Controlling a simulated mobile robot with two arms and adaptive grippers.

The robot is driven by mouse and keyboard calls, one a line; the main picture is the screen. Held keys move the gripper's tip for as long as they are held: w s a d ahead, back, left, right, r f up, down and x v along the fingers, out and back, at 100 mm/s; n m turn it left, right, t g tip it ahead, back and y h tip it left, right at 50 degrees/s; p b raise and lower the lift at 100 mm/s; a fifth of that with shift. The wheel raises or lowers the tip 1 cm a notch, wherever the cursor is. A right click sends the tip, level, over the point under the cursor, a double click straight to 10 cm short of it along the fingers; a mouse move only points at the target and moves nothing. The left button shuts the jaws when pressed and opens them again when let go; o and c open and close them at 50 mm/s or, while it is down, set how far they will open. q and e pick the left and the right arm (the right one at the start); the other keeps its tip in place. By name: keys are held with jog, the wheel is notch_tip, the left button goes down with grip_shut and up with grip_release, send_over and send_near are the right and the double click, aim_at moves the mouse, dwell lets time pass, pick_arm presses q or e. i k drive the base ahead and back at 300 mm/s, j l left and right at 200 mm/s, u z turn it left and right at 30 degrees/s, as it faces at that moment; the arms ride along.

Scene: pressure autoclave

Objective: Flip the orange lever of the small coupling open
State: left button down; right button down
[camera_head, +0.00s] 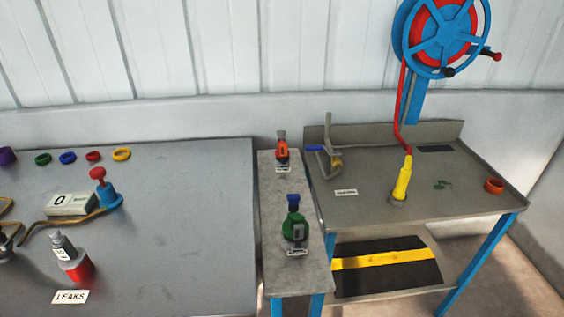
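A small coupling with an orange part (282,152) stands upright near the far end of the narrow grey bench, with a grey end on top and a small white label at its foot. The orange part lies close against the body; whether the lever is open or closed is too small to tell. A larger green coupling (291,224) with a blue top stands nearer on the same bench, with a grey piece on its front. Neither of my grippers is in view, and nothing touches the couplings.
The narrow bench (290,277) stands between a wide grey table (185,220) and a blue-legged table (440,205). The right table bears a clamp (329,150) and a yellow nozzle (403,180) on a red hose. A blue-red reel (440,35) hangs above.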

aim_at(283, 147)
jog(key=u, duration=0.8)
jog(key=l+u, duration=0.3)
jog(key=k+l+u, duration=0.1)
jog(key=l+u, duration=0.15)
jog(key=l, duration=0.3)
jog(key=l+u, duration=0.3)
jog(key=k+l+u, duration=0.3)
jog(key=l, duration=0.15)
jog(key=k+l+u, duration=0.1)
jog(key=l+u, duration=0.15)
jog(key=k+l, duration=0.15)
jog(key=l, duration=0.15)
jog(key=k+l, duration=0.1)
jog(key=l, duration=0.2)
jog(key=k+l, duration=0.15)
jog(key=l, duration=0.15)
jog(key=u, duration=0.05)
